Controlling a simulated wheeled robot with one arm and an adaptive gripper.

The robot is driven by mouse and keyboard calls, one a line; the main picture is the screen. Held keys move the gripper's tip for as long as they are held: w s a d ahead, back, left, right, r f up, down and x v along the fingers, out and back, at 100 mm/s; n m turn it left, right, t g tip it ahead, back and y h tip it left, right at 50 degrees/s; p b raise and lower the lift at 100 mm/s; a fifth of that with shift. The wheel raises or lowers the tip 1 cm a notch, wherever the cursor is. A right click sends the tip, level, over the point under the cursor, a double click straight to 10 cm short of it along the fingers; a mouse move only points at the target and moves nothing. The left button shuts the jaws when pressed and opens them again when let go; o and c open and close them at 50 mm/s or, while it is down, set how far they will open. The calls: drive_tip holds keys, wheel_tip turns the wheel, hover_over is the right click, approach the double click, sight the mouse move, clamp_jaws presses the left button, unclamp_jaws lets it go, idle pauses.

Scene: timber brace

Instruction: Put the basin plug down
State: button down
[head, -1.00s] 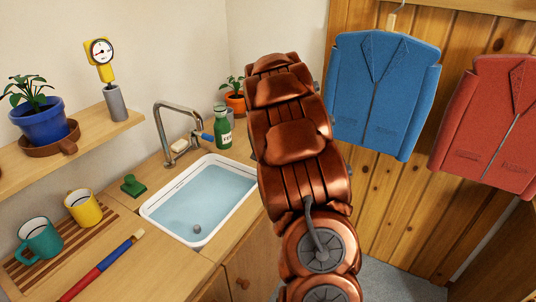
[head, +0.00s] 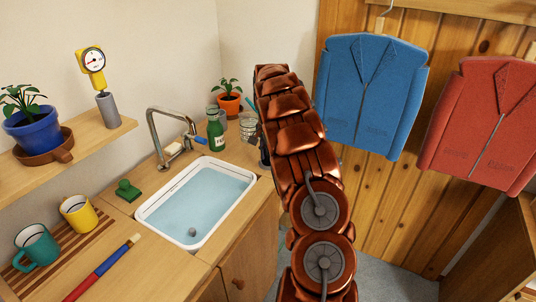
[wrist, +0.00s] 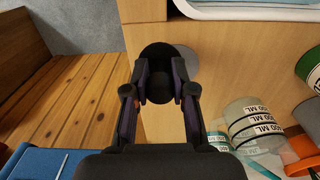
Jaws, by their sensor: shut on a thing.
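In the wrist view a round black piece, which looks like the basin plug (wrist: 157,52), sits between the fingertips of my gripper (wrist: 159,92). The fingers are shut on it. It is over the wooden counter (wrist: 212,50), near the counter's left edge in that view. A grey round patch shows beside the plug; I cannot tell if it is a shadow or a flat thing. I cannot tell whether the plug touches the counter. In the head view my arm hides the plug and most of the gripper.
The water-filled basin (head: 196,203) is close by, its rim (wrist: 250,10) at the wrist view's top. Measuring beakers (wrist: 250,122), a green bottle (head: 216,134) and an orange pot (head: 229,104) stand near. A blue jacket (head: 368,95) hangs right. A green object (head: 127,190) lies left of the basin.

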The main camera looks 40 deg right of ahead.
drive_tip(key=shift+w+d+f+p, duration=0.15)
drive_tip(key=shift+w+d+p, duration=0.1)
drive_tip(key=shift+w+d, duration=0.55)
drive_tip(key=shift+w+d+f+p, duration=0.1)
drive_tip(key=shift+w+d+p, duration=0.15)
drive_tip(key=shift+w+d, duration=0.45)
drive_tip(key=shift+d, duration=0.1)
drive_tip(key=shift+f+p, duration=0.65)
drive_tip(key=shift+f, duration=1.1)
drive_tip(key=shift+f, duration=0.2)
drive_tip(key=c, duration=1)
unclamp_jaws()
drive_tip(key=shift+o, duration=0.2)
drive_tip(key=shift+r, duration=0.1)
wheel_tip(320, 180, up, 12)
drive_tip(key=b, duration=0.2)
drive_tip(key=shift+r, duration=0.1)
